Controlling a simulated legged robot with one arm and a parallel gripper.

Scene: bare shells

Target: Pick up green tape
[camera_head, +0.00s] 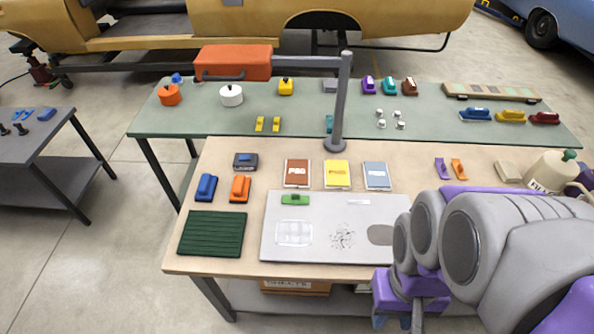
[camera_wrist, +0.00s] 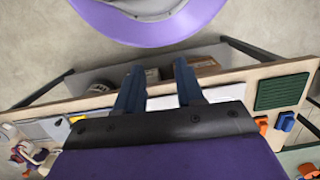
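A small green piece (camera_head: 295,199), the only one that looks like the green tape, lies at the upper left of a light grey panel (camera_head: 272,240) on the near wooden table (camera_head: 215,262). It is not seen in the wrist view. My gripper (camera_wrist: 158,80) is open, its two dark blue fingers apart with nothing between them. In the head view my arm is at the lower right, and the fingers are mostly hidden at the bottom edge, right of and nearer than the green piece.
A dark green ribbed mat (camera_head: 212,234) lies left of the panel. Blue (camera_head: 206,187) and orange (camera_head: 240,188) tools and several cards lie behind. A grey post (camera_head: 341,105) stands at the table's back edge. A cream jug (camera_head: 551,171) stands at right.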

